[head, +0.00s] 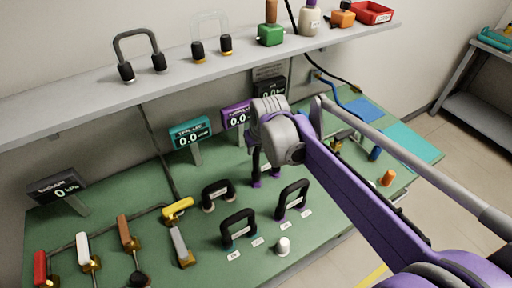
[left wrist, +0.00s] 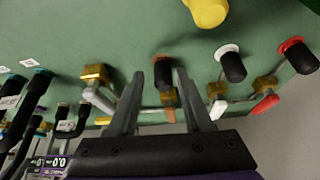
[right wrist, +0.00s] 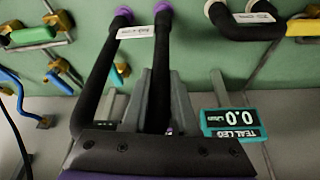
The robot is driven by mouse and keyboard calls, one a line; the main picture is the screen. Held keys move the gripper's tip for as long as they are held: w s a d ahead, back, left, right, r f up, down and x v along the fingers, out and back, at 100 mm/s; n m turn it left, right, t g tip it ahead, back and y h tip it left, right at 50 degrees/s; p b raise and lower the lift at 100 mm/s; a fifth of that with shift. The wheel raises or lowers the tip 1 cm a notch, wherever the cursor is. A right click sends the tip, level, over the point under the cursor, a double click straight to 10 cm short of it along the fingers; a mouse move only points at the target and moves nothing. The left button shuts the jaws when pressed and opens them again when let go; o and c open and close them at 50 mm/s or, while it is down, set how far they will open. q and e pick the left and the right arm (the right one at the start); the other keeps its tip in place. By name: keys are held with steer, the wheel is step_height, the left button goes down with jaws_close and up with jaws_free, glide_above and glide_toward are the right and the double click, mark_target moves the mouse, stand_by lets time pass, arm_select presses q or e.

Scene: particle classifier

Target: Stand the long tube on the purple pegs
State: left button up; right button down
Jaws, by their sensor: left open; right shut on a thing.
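My right gripper (head: 262,150) is above the green board in the head view. In the right wrist view its fingers (right wrist: 160,95) are shut on one leg of the long black U-shaped tube (right wrist: 160,50). The other leg (right wrist: 98,85) runs beside it.
Shorter black tubes (head: 239,229) stand in front on the green board (head: 200,262). A white knob (head: 283,246) is nearby. Colour-handled valves (head: 178,209) stand at left. A teal display (head: 190,132) and a purple display (head: 236,115) stand behind. A grey shelf (head: 80,104) overhangs the back.

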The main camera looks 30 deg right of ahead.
arm_select(q)
steer(key=shift+s+f+b, duration=0.1)
steer(key=shift+f+b, duration=0.35)
steer(key=shift+f, duration=0.1)
arm_select(e)
steer(key=shift+f, duration=0.9)
steer(key=c, duration=0.6)
jaws_free()
arm_select(q)
steer(key=shift+r+p, duration=0.45)
steer(key=shift+r, duration=0.1)
arm_select(e)
steer(key=v, duration=1.1)
steer(key=shift+f, duration=0.1)
